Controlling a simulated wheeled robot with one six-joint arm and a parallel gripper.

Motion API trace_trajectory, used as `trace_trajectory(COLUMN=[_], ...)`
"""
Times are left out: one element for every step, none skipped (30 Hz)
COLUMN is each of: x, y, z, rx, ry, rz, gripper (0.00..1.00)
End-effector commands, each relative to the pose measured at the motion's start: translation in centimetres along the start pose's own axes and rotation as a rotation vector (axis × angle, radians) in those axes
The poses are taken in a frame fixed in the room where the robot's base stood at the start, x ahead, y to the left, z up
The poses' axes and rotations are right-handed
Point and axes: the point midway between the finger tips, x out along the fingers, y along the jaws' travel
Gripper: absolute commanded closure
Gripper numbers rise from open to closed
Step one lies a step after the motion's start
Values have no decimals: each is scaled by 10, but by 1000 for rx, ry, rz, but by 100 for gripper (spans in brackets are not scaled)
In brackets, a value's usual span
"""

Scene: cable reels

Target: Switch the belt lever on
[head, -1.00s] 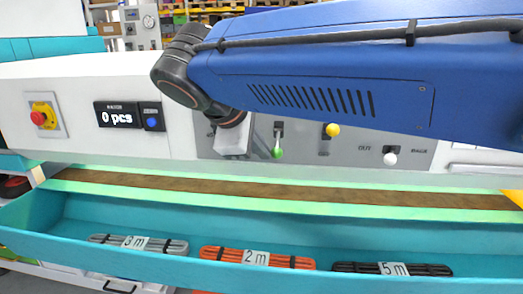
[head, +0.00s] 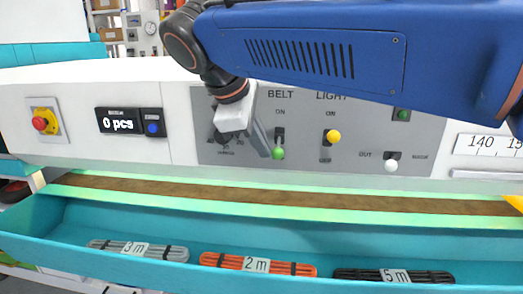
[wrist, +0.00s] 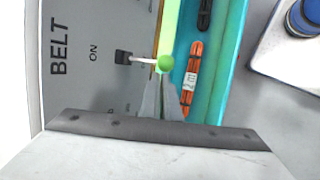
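The belt lever (head: 278,153) has a green ball knob and sits under the BELT label on the grey control panel (head: 350,110). Its knob hangs at the lower end of its slot, with the ON mark above the slot. My gripper (head: 265,150) is just left of the green knob, its grey fingers pointing at it. In the wrist view the fingers (wrist: 160,90) lie close together with their tips right by the green knob (wrist: 165,63); whether they touch it I cannot tell. Nothing is seen held between them.
To the right are the yellow-knobbed light lever (head: 333,136) and a white-knobbed lever (head: 391,166). A red emergency button (head: 40,123) and a counter reading 0 pcs (head: 118,120) are at left. Below, a teal trough (head: 60,215) holds cable bundles. My blue arm spans above the panel.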

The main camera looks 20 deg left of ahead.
Motion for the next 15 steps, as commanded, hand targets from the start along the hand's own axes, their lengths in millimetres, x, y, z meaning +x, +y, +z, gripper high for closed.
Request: trace_trajectory(x=[-2, -4, -5, -6, -8, -8, -9, -10, -11, -11, -12, -12, -12, -13, -13], y=[3, 4, 6, 7, 8, 9, 10, 11, 12, 12, 13, 14, 14, 15, 15], z=[2, 3, 3, 4, 4, 4, 5, 5, 5, 5, 6, 6, 6, 6, 6], rx=[2, 2, 3, 3, 4, 4, 4, 4, 3, 3, 3, 3, 3, 3, 3], ry=[-2, -3, -3, -3, -3, -3, -4, -4, -4, -4, -4, -3, -3, -3, -3], rz=[2, 1, 1, 2, 2, 2, 2, 2, 2, 2, 2, 2, 2, 2, 2], gripper=[100, 100, 100, 100, 100, 100, 100, 100, 100, 100, 100, 100, 100, 100, 100])
